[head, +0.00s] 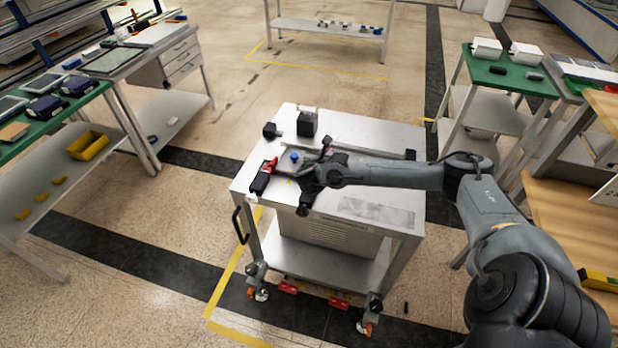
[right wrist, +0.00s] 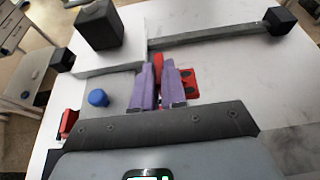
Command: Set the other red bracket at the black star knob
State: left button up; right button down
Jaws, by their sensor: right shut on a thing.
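My right gripper (head: 322,157) is over the middle of the cart top. In the right wrist view its purple fingers (right wrist: 164,80) are shut on a red bracket (right wrist: 158,64). A red part with dark holes (right wrist: 188,82) shows just right of the fingers; I cannot tell if it belongs to that bracket. Another red bracket (head: 270,165) lies at the cart's left edge by a black block and shows partly in the wrist view (right wrist: 68,122). A small black piece (head: 270,130) sits at the upper left; I cannot tell whether it is the star knob. My left gripper is out of view.
The cart top (head: 375,212) bears a tall black block (head: 307,123), a blue knob (head: 294,157) left of the gripper, and a long grey bar (right wrist: 205,37) ending in a black block (right wrist: 279,20). The cart's front right is clear. Benches stand on both sides.

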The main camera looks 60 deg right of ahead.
jog(key=w+a+f, duration=0.1)
jog(key=w+a+f+b, duration=0.1)
jog(key=w, duration=0.1)
jog(key=w+a+f+b, duration=0.1)
jog(key=shift+w+a+f, duration=0.15)
jog(key=shift+w, duration=0.15)
jog(key=shift+f+b, duration=0.85)
jog(key=shift+f, duration=1.1)
jog(key=shift+f, duration=0.2)
jog(key=c, duration=1.2)
grip_release()
jog(key=shift+r, duration=0.2)
